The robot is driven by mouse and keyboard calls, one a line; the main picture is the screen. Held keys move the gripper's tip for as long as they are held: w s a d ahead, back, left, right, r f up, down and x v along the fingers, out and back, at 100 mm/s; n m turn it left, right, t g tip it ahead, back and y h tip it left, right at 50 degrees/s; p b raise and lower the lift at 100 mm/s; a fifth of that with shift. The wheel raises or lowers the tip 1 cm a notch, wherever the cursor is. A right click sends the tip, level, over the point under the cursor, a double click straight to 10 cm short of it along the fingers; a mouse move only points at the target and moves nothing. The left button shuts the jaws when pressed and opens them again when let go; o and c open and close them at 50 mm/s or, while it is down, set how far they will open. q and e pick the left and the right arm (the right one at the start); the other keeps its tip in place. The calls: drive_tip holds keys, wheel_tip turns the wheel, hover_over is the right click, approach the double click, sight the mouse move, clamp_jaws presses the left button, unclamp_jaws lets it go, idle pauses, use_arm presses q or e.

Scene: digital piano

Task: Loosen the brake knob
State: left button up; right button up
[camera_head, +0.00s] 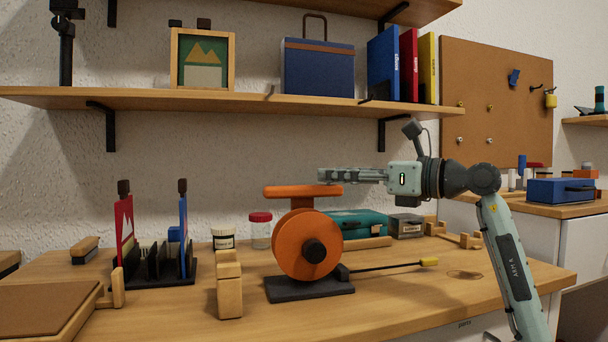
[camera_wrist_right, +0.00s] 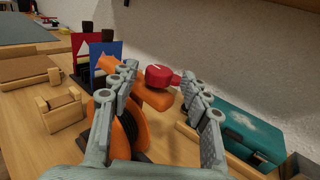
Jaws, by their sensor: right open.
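An orange wheel (camera_head: 296,245) stands upright on a dark base (camera_head: 309,288) on the desk, with an orange bar (camera_head: 290,191) across its top. A dark round knob (camera_head: 315,251) sits at the middle of the wheel's face. I cannot tell for sure that it is the brake knob. My right gripper (camera_head: 322,175) points left, just above the right end of the bar. In the wrist view the right gripper (camera_wrist_right: 162,82) is open, its fingers apart, with the orange bar (camera_wrist_right: 153,97) between and beyond them. A red rounded thing (camera_wrist_right: 158,76) shows past the bar. My left gripper is not in view.
A rod with a yellow end (camera_head: 428,262) extends right from the base. A red-lidded jar (camera_head: 260,233), a teal case (camera_head: 358,222) and a grey box (camera_head: 406,226) stand behind. A wooden block (camera_head: 229,286) and a book holder (camera_head: 153,270) are left. The front right desk is fairly clear.

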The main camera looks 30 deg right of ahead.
drive_tip(key=x, duration=0.6)
drive_tip(key=shift+w, duration=0.2)
drive_tip(key=shift+a, duration=0.1)
clamp_jaws()
